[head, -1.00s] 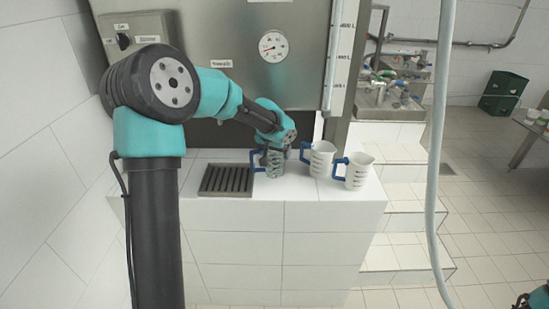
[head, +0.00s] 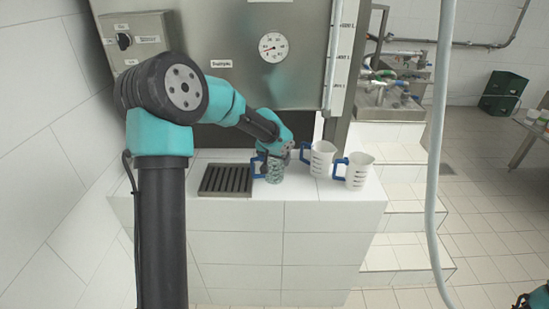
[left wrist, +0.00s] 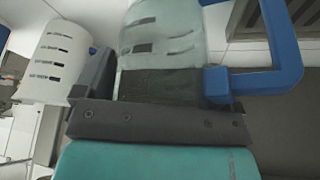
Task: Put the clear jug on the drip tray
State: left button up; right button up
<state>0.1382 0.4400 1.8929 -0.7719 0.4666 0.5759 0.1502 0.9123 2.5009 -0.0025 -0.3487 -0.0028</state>
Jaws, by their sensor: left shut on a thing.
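The clear jug (head: 274,173) with a blue handle is on or just above the white tiled counter, close to the right side of the drip tray; I cannot tell if its base touches. My left gripper (head: 272,157) is shut on the clear jug. In the left wrist view the jug's clear wall (left wrist: 165,40) is against the dark gripper jaw, with its blue handle to the right. The drip tray (head: 203,191) is dark, slatted and empty; a corner of it (left wrist: 303,14) shows in the left wrist view.
A steel panel with a gauge (head: 273,47) rises behind the counter. A pale hose (head: 434,150) hangs at the right.

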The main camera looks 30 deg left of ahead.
pick_arm(q)
jog(key=shift+f, duration=0.1)
jog(key=o, duration=0.7)
jog(key=shift+c, duration=0.2)
jog(key=v, duration=1.2)
